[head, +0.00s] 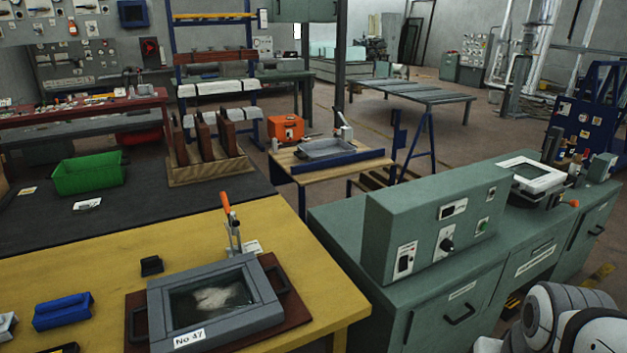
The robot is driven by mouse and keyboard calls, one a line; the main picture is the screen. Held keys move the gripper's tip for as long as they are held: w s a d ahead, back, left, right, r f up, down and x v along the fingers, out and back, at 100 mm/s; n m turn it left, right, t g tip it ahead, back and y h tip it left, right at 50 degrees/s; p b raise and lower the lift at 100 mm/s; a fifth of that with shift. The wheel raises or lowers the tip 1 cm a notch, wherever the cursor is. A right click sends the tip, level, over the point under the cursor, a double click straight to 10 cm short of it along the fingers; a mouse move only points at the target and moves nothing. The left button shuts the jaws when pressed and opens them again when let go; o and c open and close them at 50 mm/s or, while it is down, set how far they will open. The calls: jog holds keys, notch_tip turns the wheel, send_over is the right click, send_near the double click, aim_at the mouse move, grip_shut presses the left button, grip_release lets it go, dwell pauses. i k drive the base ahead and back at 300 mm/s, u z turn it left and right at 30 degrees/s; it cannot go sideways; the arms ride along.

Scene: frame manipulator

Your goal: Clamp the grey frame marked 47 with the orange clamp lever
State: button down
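The grey frame (262,313) with a white "No 47" label (188,338) lies flat on a dark red-brown base board on the yellow table. A dark window with a pale patch fills its middle. The clamp with the orange lever (225,203) stands behind the frame's far edge, its handle pointing up. Its metal body (234,240) is close to the frame; I cannot tell whether it touches it. My gripper is not in view; a white rounded part at the bottom right looks like my own arm.
The yellow table (60,270) also holds a small black block (151,265) and a blue block (62,311) at left. A green cabinet (440,305) with a control box stands right, across a gap. A green bin (90,175) sits on the dark bench behind.

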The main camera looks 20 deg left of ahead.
aim_at(225, 199)
jog(key=u, duration=0.6)
jog(key=i, duration=1.25)
jog(key=u, duration=0.9)
